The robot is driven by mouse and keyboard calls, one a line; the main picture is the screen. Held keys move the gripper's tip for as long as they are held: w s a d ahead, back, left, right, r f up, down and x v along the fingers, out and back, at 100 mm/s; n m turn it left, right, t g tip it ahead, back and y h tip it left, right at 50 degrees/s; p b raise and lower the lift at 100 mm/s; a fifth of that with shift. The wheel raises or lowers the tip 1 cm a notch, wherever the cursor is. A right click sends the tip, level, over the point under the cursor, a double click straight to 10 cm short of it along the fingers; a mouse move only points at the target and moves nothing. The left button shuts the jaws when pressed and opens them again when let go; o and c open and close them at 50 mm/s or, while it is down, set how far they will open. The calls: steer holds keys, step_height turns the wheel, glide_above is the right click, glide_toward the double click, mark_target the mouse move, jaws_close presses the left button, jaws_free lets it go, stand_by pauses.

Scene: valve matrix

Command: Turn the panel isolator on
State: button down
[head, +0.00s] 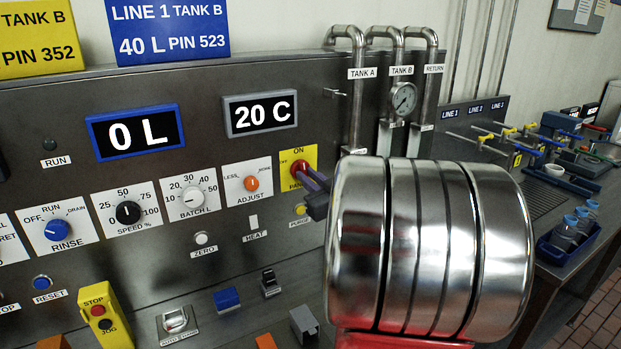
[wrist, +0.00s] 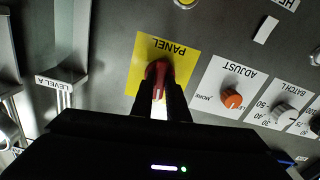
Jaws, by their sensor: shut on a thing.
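The panel isolator is a red rotary handle (head: 299,167) on a yellow plate (head: 311,155) marked ON and PANEL in the head view. The red handle also shows in the wrist view (wrist: 158,71), on the yellow plate (wrist: 184,67). My gripper (head: 309,176) reaches it from the right in the head view. In the wrist view my two dark fingers (wrist: 161,90) are shut on the red handle, one on each side. The handle's exact angle is partly hidden by the fingers.
The orange ADJUST knob (head: 251,184) and white BATCH L knob (head: 193,197) sit left of the isolator. A yellow PURGE button (head: 300,209) is just below. Pipes with a gauge (head: 403,98) rise at the right. A yellow STOP/JOG box (head: 105,315) stands at lower left.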

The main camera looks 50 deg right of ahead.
steer(key=shift+a+m, duration=0.15)
steer(key=shift+m, duration=0.65)
steer(key=c, duration=1.7)
jaws_free()
steer(key=shift+s, duration=0.15)
steer(key=v, duration=1.3)
steer(key=shift+s, duration=0.25)
steer(key=shift+w, duration=0.15)
